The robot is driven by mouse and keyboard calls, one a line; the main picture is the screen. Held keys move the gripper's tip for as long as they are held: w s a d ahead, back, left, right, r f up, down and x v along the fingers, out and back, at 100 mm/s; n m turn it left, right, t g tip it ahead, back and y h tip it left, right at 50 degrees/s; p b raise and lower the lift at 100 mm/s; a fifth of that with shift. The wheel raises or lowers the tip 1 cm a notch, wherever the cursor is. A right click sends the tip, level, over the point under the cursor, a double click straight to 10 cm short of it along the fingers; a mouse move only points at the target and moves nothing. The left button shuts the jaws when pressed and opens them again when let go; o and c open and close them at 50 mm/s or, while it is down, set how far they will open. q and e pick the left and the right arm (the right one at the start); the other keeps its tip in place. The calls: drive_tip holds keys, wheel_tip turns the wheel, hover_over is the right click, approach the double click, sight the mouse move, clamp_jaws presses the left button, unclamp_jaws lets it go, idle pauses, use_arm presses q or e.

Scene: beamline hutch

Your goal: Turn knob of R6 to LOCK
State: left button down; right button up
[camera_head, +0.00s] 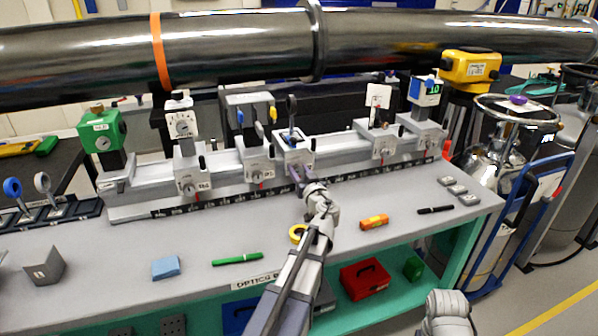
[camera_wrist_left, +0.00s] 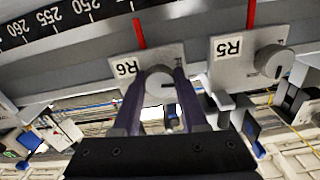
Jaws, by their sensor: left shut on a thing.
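The R6 carrier (camera_head: 293,147) stands on the optics rail, near its middle. In the left wrist view its light plate with the R6 label (camera_wrist_left: 125,68) faces me, and the round grey knob (camera_wrist_left: 159,82) sits on it. My left gripper (camera_wrist_left: 160,88) has its two purple fingers on either side of this knob, shut on it; in the head view the left gripper (camera_head: 300,178) reaches the front of R6 and hides the knob. The lettering around the knob is too small to read, so its setting cannot be told. My right gripper's fingers do not show.
The R5 plate with its own knob (camera_wrist_left: 270,61) is close beside R6. Other carriers stand along the rail (camera_head: 225,168). A tape roll (camera_head: 297,233), green pen (camera_head: 237,259), orange block (camera_head: 374,222) and black pen (camera_head: 435,209) lie on the bench. A dark pipe (camera_head: 240,45) runs behind.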

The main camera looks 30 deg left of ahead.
use_arm(q)
drive_tip(key=m, duration=1.2)
drive_tip(key=shift+m, duration=2.2)
drive_tip(key=shift+d, duration=0.1)
drive_tip(key=shift+c, duration=2.2)
unclamp_jaws()
drive_tip(key=shift+f, duration=0.1)
